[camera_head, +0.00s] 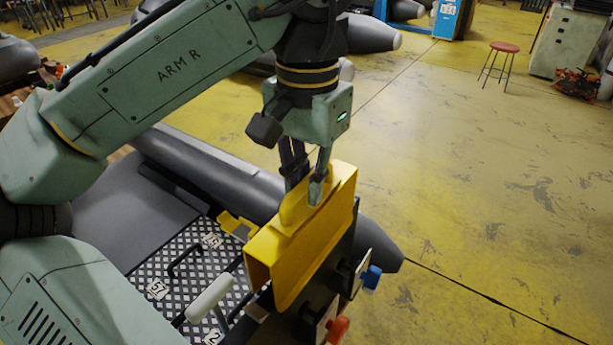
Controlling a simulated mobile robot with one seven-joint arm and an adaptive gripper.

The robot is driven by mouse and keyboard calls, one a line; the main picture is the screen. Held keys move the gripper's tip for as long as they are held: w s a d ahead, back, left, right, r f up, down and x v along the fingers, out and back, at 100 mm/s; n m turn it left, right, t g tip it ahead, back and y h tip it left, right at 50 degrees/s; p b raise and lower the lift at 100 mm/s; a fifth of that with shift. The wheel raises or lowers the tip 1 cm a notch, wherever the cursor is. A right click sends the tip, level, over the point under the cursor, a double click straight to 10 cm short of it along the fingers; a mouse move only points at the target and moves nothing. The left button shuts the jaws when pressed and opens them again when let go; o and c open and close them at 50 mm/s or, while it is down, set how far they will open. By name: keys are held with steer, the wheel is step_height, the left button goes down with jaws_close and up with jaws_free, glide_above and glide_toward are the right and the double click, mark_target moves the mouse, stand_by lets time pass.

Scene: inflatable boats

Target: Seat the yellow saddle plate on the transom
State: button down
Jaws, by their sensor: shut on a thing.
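The yellow saddle plate (322,237) is a folded, inverted-U piece with a raised grip tab on its top. My gripper (304,182) points down from above with its fingers shut on that tab. The plate is upright, over the dark transom (347,243) at the boat's stern. Its near end shows an open channel between its two walls. The transom shows below and to the right of the plate. Whether the plate touches the transom's top edge is hidden by its walls.
A grey boat tube (225,170) runs behind the plate. A second yellow bracket (238,226), a white-gripped lever (210,298) and numbered tags lie on the checkered floor (190,262). Blue (372,277) and red (337,328) clamp knobs stick out at the stern.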

mark_target(307, 236)
steer(key=shift+f+b, duration=2.05)
steer(key=shift+f, duration=1.9)
steer(key=shift+f+b, duration=0.5)
steer(key=shift+f, duration=0.95)
steer(key=c, duration=1.6)
jaws_free()
steer(key=shift+o, duration=0.2)
